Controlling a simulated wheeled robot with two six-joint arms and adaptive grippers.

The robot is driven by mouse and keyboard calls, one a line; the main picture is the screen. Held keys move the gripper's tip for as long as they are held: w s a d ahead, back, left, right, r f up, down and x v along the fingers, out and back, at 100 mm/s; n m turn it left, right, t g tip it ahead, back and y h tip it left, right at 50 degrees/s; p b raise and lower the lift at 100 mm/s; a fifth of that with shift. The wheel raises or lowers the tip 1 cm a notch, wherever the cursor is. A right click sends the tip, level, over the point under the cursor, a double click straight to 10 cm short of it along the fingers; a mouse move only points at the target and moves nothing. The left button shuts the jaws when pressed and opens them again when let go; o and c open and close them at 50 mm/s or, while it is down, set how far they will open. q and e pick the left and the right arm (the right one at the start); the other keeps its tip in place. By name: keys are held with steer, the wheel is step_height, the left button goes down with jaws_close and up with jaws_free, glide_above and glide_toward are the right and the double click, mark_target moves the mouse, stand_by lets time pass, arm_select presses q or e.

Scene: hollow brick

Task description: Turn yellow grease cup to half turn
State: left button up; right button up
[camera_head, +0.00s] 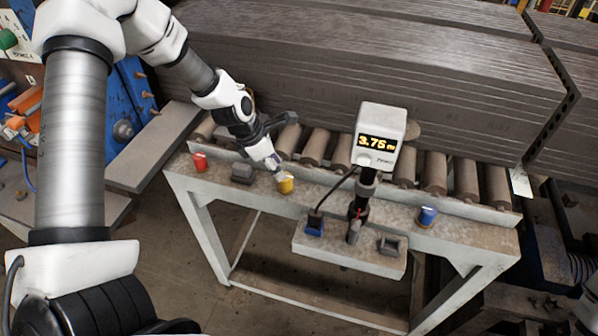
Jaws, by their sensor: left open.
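The yellow grease cup (286,184) stands on the front ledge of the grey roller table (330,187), left of the display. My left arm reaches in from the upper left, and my left gripper (274,163) is just above and behind the yellow cup, pointing down at it. The gripper is open. Its fingertips are small in the picture, so I cannot tell whether they touch the cup. The cup's turn position is too small to read. My right gripper is not in view.
A red cup (200,162) and a dark block (243,173) sit left of the yellow cup. A blue cup (427,216) is to the right. A display reading 3.75 (380,137) stands on a post. Stacked grey planks (360,60) lie behind the rollers.

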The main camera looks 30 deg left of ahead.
mark_target(286, 180)
arm_select(q)
steer(key=b+x, duration=0.4)
steer(key=x, duration=0.2)
steer(key=shift+f+b, duration=0.3)
steer(key=shift+w+a+f, duration=0.1)
steer(key=shift+w, duration=0.05)
steer(key=shift+r, duration=0.2)
steer(key=shift+s+r, duration=0.1)
steer(key=shift+s, duration=0.15)
steer(key=shift+c, duration=0.7)
steer(key=c, duration=0.7)
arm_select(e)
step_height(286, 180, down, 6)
